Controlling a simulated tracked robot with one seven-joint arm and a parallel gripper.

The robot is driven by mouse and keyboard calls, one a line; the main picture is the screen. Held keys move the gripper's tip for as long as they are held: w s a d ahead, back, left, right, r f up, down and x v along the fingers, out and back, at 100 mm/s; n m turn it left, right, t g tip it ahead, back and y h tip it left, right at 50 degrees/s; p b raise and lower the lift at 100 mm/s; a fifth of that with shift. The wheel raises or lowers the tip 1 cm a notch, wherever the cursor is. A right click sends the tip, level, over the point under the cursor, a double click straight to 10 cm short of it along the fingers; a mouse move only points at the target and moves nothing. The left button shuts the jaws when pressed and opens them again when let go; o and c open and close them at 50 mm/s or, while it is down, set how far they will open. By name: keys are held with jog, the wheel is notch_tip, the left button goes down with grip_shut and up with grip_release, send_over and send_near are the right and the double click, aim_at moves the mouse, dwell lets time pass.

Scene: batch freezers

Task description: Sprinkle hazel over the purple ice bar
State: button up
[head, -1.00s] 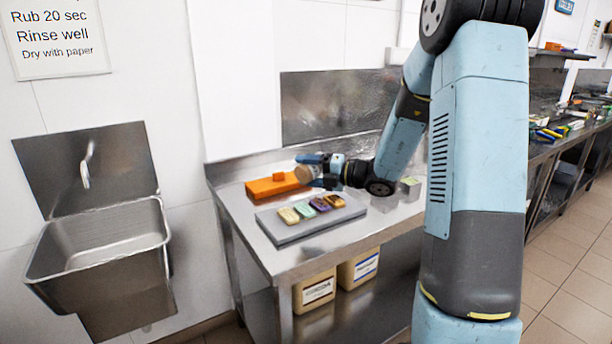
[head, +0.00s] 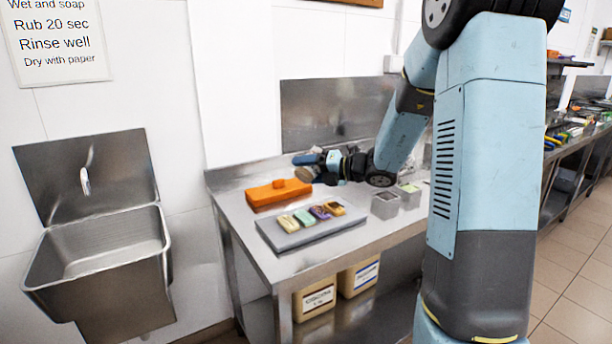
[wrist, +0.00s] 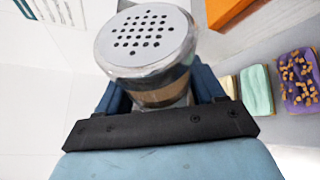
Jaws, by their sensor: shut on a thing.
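My gripper (wrist: 152,100) is shut on a clear shaker (wrist: 150,85) with a white perforated lid and brown contents. In the head view my gripper (head: 318,166) holds the shaker (head: 304,174) above the back of the table, behind the bars. The purple ice bar (head: 320,212) lies on a grey slab (head: 290,240), between a mint bar and a brown-topped bar. In the wrist view the purple bar (wrist: 298,82) carries scattered brown pieces on top. It is to the right of the shaker, not under it. The shaker's exact tilt is hard to tell.
An orange block (head: 262,196) lies behind the slab. Mint (head: 303,217) and cream (head: 288,223) bars lie left of the purple one, a brown-topped bar (head: 333,208) right. Grey containers (head: 385,205) stand at the table's right. A sink (head: 100,245) is at left.

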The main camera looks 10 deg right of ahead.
jog(key=shift+r+n, duration=0.25)
jog(key=shift+n, duration=0.05)
jog(key=shift+r+n+h, duration=1.1)
jog(key=shift+r+n, duration=0.15)
jog(key=shift+n, duration=0.45)
jog(key=shift+r, duration=0.1)
jog(key=shift+r+n+t+h, duration=0.5)
jog(key=shift+n+h, duration=0.2)
jog(key=shift+n, duration=0.4)
jog(key=shift+r+n+t+h, duration=0.35)
jog(key=shift+n+h, duration=0.35)
jog(key=shift+n, duration=0.3)
jog(key=shift+s, duration=0.1)
